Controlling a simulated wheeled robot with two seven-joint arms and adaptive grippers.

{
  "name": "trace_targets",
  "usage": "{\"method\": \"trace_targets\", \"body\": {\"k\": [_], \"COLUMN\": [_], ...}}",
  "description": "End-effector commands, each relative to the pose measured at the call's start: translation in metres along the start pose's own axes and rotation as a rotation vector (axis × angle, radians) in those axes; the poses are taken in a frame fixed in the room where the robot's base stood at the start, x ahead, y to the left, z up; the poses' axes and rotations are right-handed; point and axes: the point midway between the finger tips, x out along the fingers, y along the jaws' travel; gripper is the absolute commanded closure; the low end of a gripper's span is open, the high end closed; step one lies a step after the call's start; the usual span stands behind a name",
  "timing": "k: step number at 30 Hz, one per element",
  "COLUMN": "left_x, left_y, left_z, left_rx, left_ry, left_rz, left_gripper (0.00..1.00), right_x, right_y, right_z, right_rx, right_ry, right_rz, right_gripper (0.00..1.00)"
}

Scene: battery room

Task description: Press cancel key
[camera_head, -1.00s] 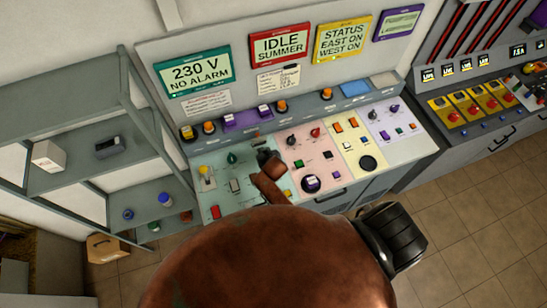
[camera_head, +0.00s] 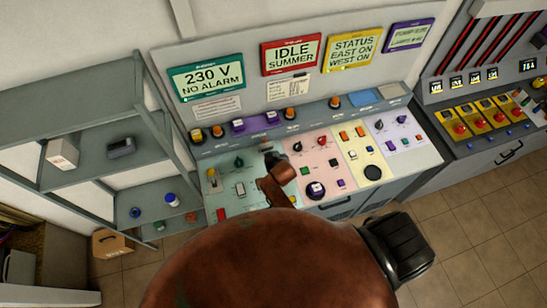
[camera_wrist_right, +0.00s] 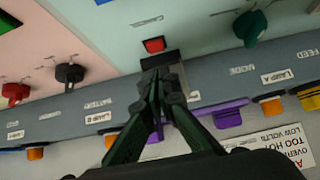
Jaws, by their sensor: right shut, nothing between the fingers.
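A small square red key (camera_wrist_right: 153,45) sits on the pale green section of the sloped control panel in the right wrist view. A small label beside it looks like "CANCEL", but it is upside down and blurred. My right gripper (camera_wrist_right: 161,62) is shut and empty, its tips close to the key's near edge; I cannot tell whether they touch it. In the head view, the right gripper (camera_head: 271,159) is over the green section's upper right, partly hidden by my brown arm. The left gripper is not in view.
A dark green knob (camera_wrist_right: 250,25) is right of the key, and a black knob (camera_wrist_right: 69,75) is to its left. Purple and orange parts line the rear ledge. Displays (camera_head: 207,77) stand behind the panel. Shelves (camera_head: 90,120) are at left, a second console (camera_head: 480,120) at right.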

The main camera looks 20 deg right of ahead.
Motion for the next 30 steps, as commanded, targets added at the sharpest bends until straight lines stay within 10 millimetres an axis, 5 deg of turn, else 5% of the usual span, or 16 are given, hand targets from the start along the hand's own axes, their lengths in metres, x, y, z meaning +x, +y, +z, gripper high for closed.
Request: {"method": "trace_targets", "body": {"k": [12, 30], "left_x": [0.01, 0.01], "left_y": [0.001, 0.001], "left_z": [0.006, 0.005], "left_rx": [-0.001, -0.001], "left_ry": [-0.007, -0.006], "left_rz": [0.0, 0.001], "left_gripper": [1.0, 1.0], "right_x": [-0.063, -0.071], "right_y": [-0.001, -0.001], "right_z": [-0.003, -0.004], "right_rx": [0.0, -0.002], "right_ry": [0.008, 0.008], "right_rz": [-0.001, 0.0], "right_gripper": [1.0, 1.0]}}
